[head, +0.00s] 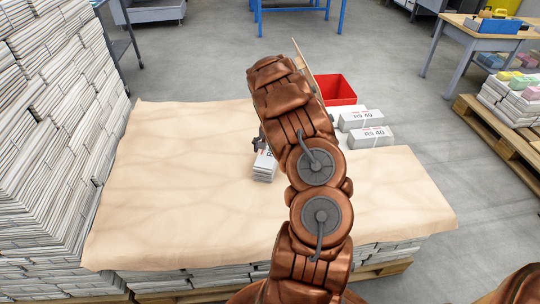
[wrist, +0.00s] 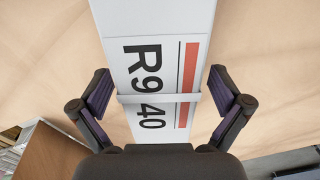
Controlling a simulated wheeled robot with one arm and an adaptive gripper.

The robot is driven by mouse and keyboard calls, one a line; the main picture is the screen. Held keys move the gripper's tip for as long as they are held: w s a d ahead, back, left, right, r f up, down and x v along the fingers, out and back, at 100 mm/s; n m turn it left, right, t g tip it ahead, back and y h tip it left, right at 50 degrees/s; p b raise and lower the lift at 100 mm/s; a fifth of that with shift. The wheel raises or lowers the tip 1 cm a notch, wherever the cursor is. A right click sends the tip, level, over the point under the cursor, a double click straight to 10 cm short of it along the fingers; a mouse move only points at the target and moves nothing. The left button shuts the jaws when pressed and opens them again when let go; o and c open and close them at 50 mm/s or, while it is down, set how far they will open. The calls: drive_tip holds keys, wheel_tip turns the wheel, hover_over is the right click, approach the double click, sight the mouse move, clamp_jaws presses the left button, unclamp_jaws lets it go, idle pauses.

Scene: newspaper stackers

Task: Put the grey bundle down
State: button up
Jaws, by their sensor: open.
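The grey bundle (head: 264,170), pale with a label, a red stripe and a band, sits on the brown paper sheet (head: 190,170), partly hidden behind my arm in the head view. In the wrist view the bundle (wrist: 158,60) shows the print "R9 40". My gripper (wrist: 160,88) is open, with one dark finger on each side of the bundle and gaps between the fingers and its sides. In the head view only a small dark part of my gripper (head: 257,143) shows beside my arm.
A red bin (head: 337,88) stands behind. Tall newspaper stacks (head: 50,130) rise at the left. The sheet's left part is bare. A pallet of bundles (head: 515,105) and a table (head: 475,30) are at right.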

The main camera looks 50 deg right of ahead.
drive_tip(key=c, duration=1.9)
drive_tip(key=shift+r, duration=0.1)
